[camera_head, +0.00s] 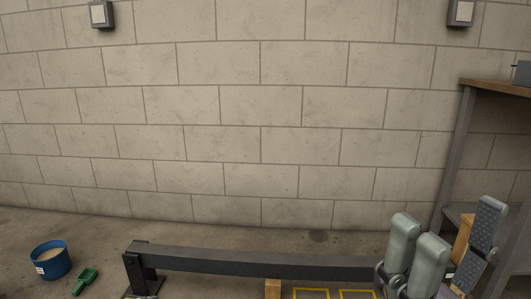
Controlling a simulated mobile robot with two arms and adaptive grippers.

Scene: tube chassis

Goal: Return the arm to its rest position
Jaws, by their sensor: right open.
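My right gripper (453,218) is at the lower right, pointing upward. Two grey-green fingers stand on its left side and one finger with a textured pad stands on its right. They are spread apart, so it is open, and I see nothing held between them. The rest of my right arm is below the picture edge. My left gripper and left arm are not in view.
A dark beam (255,262) on a stand runs low across the floor, passing behind my right gripper. A blue bucket (50,262) and green scoop (85,281) are at left. A wooden-topped bench (497,86) stands at right. A block wall (240,110) closes the back.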

